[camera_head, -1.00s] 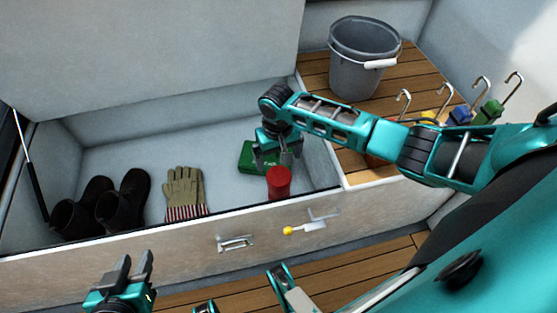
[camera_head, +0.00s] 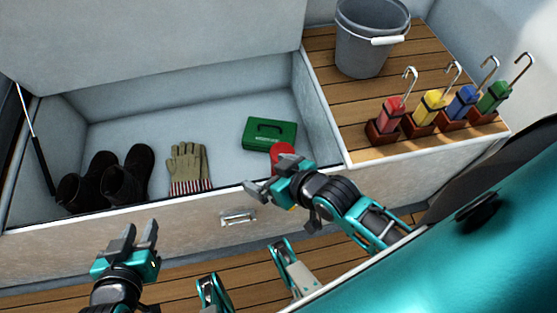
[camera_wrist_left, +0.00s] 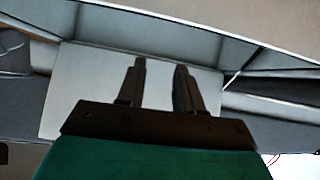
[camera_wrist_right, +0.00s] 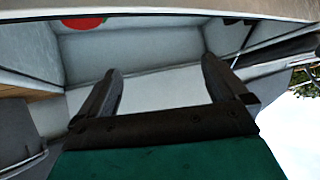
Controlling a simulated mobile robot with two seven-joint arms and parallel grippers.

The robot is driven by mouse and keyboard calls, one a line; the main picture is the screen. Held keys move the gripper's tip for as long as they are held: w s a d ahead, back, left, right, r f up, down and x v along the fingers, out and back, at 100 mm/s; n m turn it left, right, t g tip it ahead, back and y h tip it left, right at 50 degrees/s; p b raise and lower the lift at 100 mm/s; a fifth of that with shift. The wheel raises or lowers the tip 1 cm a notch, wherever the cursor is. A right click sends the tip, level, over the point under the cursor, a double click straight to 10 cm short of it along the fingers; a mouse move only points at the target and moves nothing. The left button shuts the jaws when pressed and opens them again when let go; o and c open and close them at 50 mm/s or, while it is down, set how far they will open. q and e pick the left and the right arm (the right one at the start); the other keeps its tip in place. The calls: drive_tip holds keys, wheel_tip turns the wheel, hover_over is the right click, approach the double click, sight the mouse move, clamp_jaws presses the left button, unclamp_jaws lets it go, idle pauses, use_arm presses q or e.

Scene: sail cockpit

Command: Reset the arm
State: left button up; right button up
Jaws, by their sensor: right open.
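My right gripper (camera_head: 262,172) is open and empty. It is in front of the locker's front wall, just below and left of a red can (camera_head: 282,150), and partly hides it. In the right wrist view its fingers (camera_wrist_right: 160,75) are wide apart with nothing between them. My left gripper (camera_head: 140,230) is at the lower left, pointing up in front of the locker. Its fingers are apart and empty, with a narrower gap, as the left wrist view also shows (camera_wrist_left: 160,65).
The open locker (camera_head: 222,115) holds a green box (camera_head: 269,133), gloves (camera_head: 188,166) and dark boots (camera_head: 125,175). A grey bucket (camera_head: 368,45) and several coloured handles in holders, one red (camera_head: 391,113), stand on the wooden bench (camera_head: 335,90). A latch (camera_head: 238,216) is on the locker front.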

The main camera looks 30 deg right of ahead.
drive_tip(key=shift+s+d+r+t+h, duration=0.3)
drive_tip(key=shift+s+d+r+t, duration=0.1)
drive_tip(key=shift+s+d+r, duration=0.35)
use_arm(q)
drive_tip(key=shift+a+r, duration=0.1)
use_arm(e)
drive_tip(key=shift+w+r, duration=0.15)
drive_tip(key=shift+r, duration=0.05)
use_arm(q)
wheel_tip(320, 180, up, 9)
drive_tip(key=s+a+y+p, duration=0.1)
drive_tip(key=a+p, duration=0.2)
drive_tip(key=p, duration=1)
drive_tip(key=shift+s+f, duration=0.2)
drive_tip(key=shift+s, duration=0.1)
use_arm(e)
wheel_tip(320, 180, up, 9)
drive_tip(key=s+d, duration=0.1)
drive_tip(key=d, duration=0.2)
drive_tip(key=shift+s+h, duration=0.2)
drive_tip(key=shift+h, duration=0.2)
use_arm(q)
drive_tip(key=shift+d, duration=0.1)
use_arm(e)
drive_tip(key=shift+a+f, duration=0.15)
